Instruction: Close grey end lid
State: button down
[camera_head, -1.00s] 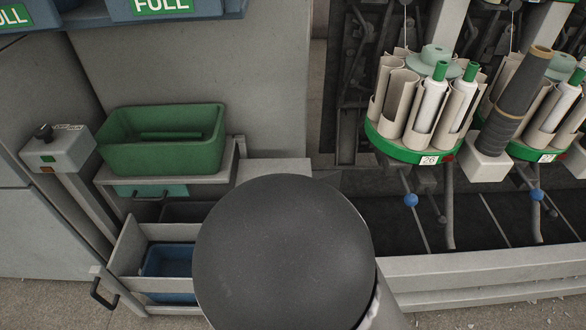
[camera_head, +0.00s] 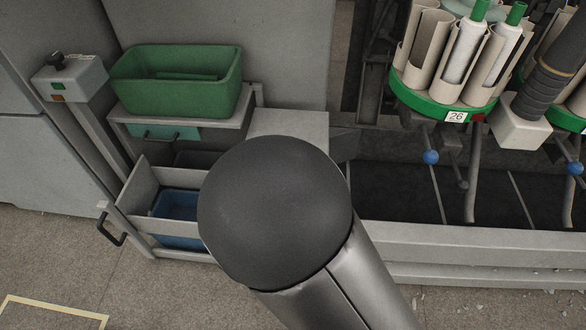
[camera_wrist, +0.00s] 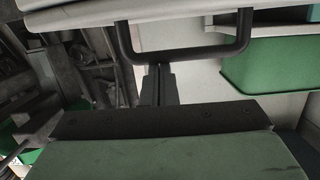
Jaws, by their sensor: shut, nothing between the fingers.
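In the wrist view, a black U-shaped handle (camera_wrist: 185,58) joins a pale grey panel (camera_wrist: 170,10) along the top edge. This panel appears to be the grey end lid, of which only a strip shows. My gripper (camera_wrist: 159,68) is shut and empty, its narrow dark fingertips at the handle's bar. I cannot tell whether they touch it. In the head view my own arm covers the gripper and this handle. How far the lid stands open cannot be told.
A green bin (camera_head: 178,88) stands on a shelf at left, above an open grey drawer (camera_head: 140,200) with a blue bin (camera_head: 178,212). A control box (camera_head: 70,78) is further left. The winder's bobbin magazine (camera_head: 455,70) is at right.

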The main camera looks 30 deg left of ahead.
jog(key=f, duration=0.2)
jog(key=shift+s+d+f+g, duration=0.2)
jog(key=shift+s+f+g, duration=0.1)
jog(key=shift+s, duration=0.1)
notch_tip(320, 180, up, 7)
jog(key=p, duration=0.4)
jog(key=s+d+f, duration=0.3)
jog(key=s+f, duration=0.2)
jog(key=s, duration=0.2)
jog(key=shift+s+d+f, duration=0.3)
jog(key=shift+s+f, duration=0.05)
jog(key=shift+p, duration=0.3)
